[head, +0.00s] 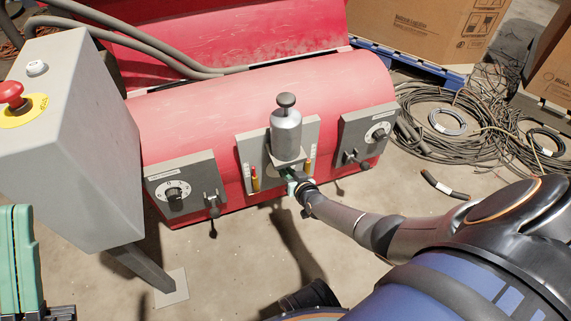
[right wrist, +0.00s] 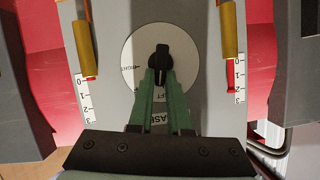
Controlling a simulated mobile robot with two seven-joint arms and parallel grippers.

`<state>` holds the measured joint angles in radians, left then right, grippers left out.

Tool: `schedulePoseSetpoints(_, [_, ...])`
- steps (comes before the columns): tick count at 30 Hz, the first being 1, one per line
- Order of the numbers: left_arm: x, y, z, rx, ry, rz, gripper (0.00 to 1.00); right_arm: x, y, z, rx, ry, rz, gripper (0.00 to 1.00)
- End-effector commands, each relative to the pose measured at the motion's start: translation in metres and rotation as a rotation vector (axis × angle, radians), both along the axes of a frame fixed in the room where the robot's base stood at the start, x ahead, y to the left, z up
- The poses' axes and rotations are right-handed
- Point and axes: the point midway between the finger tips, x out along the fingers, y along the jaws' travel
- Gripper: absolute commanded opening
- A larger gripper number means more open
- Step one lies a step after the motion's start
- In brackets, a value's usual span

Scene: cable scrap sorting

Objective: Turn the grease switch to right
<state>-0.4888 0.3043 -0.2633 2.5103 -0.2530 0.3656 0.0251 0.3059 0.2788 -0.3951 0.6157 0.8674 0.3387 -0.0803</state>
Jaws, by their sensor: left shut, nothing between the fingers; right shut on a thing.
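The grease switch is a black knob (right wrist: 160,57) on a round white dial (right wrist: 135,55) in the right wrist view. The knob stands roughly upright in that picture. The dial carries lettering, partly covered by the fingers; I can read "RIGHT" at its left edge, and "LEFT" and part of "GREASE" below. My right gripper (right wrist: 160,78) is shut on the knob with its green fingers. In the head view my right gripper (head: 291,186) is at the middle panel, below the silver canister, and the switch is hidden there.
The red machine (head: 250,95) has a left dial panel (head: 183,180) and a right dial panel (head: 370,130), each with levers. The silver canister (head: 286,133) stands above the switch. A grey control box (head: 75,150) with a red button (head: 12,95) is at left. Cables (head: 450,125) lie at right.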

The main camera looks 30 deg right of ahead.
Motion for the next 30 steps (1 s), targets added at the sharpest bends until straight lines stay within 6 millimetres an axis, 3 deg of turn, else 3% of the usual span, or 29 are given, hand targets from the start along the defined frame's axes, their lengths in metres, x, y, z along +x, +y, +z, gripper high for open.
schedulePoseSetpoints(12, [-0.0001, -0.0004, -0.0002, -0.001, 0.001, -0.002, 0.00, -0.0021, -0.0061, -0.0031, 0.247, -0.056, 0.001, 0.00])
schedulePoseSetpoints(30, [-0.0002, -0.0006, -0.0004, 0.000, 0.002, -0.002, 0.00, -0.0029, -0.0077, -0.0049, 0.383, -0.088, -0.001, 0.00])
